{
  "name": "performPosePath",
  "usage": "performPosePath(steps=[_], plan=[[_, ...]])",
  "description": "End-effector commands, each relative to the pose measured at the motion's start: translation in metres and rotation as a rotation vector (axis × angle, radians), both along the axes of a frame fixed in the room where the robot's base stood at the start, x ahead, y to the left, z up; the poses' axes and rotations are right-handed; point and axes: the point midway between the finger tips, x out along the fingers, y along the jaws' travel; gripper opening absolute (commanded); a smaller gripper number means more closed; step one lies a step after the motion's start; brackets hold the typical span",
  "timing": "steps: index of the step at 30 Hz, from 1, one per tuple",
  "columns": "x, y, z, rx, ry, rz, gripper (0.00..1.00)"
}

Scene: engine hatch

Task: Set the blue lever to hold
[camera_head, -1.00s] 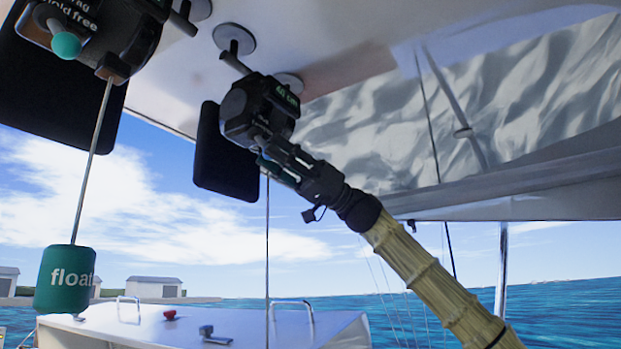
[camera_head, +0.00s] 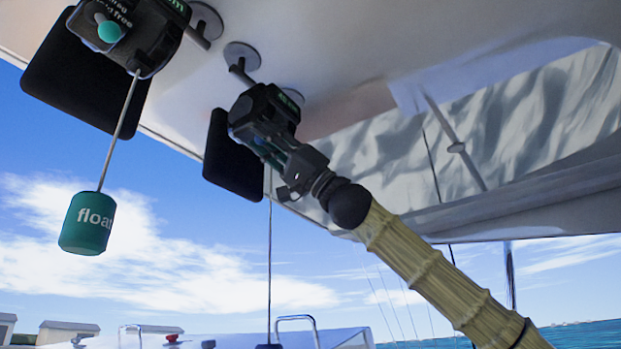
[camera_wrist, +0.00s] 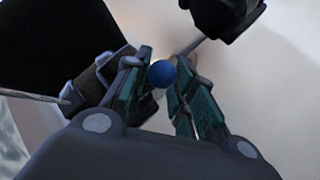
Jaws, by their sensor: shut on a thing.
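In the wrist view a blue ball knob (camera_wrist: 162,73), the end of the blue lever, sits between the green-padded fingertips of my gripper (camera_wrist: 165,82). The fingers are closed on it. The lever's shaft and its position marks are hidden. In the head view my gripper (camera_head: 272,150) reaches up to the right-hand black mechanism box (camera_head: 262,103) under the white ceiling; the knob is hidden there by the fingers.
At the upper left hangs another box (camera_head: 135,32) with a teal knob (camera_head: 109,32), a black panel and a green float (camera_head: 86,223) on a rod. A black panel (camera_head: 232,160) sits beside the right-hand box. A white deck (camera_head: 225,341) lies below.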

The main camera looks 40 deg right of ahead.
Motion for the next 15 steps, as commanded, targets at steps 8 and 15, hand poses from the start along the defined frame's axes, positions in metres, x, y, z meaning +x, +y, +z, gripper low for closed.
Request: performPosePath(steps=[8, 15], plan=[[-0.0017, 0.0023, -0.0035, 0.112, 0.046, -0.068, 0.02], [-0.0011, -0.0005, -0.0013, 0.190, 0.080, -0.113, 0.02]])
